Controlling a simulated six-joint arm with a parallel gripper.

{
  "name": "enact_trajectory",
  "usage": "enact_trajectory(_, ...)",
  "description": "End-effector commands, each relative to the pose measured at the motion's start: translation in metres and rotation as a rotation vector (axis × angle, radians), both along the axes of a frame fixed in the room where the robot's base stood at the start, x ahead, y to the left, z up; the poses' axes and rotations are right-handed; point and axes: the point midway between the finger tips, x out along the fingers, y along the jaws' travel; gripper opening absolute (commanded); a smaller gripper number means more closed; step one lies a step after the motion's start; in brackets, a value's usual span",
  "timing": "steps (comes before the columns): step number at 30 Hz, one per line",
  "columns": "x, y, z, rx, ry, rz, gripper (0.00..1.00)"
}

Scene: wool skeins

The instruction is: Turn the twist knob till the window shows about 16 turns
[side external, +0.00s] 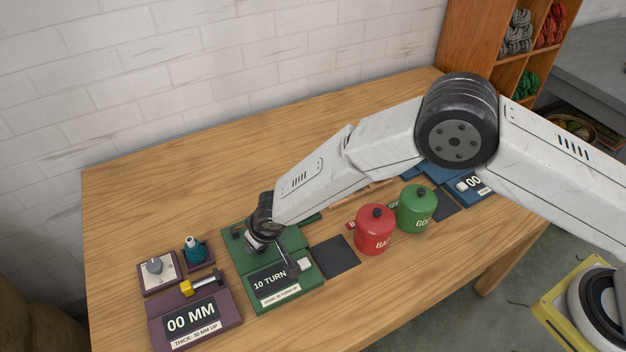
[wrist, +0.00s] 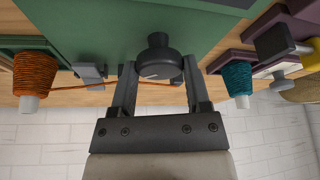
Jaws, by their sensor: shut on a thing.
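The green twist station (side external: 300,240) stands on the table, and its window (side external: 270,281) reads 10 TURN. My gripper (side external: 262,243) is down over the back of this station and hides the knob in the side view. In the wrist view the dark round knob (wrist: 158,62) sits between my two fingers (wrist: 159,72), which are shut on its sides. A pale line marks the knob's face. The window is not visible in the wrist view.
A purple station (side external: 190,319) reading 00 MM is on the left. A dark mat (side external: 335,256), a red canister (side external: 375,232) and a green canister (side external: 416,210) stand to the right. In the wrist view an orange strand runs from an orange cone (wrist: 35,72); a teal cone (wrist: 237,77) is opposite.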

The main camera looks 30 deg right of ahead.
Motion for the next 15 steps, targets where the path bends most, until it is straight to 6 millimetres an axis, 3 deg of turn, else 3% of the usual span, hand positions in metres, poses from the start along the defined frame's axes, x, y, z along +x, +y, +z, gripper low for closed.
enact_trajectory(15, -0.0005, 0.0021, 0.0006, 0.000, -0.001, -0.247, 0.02)
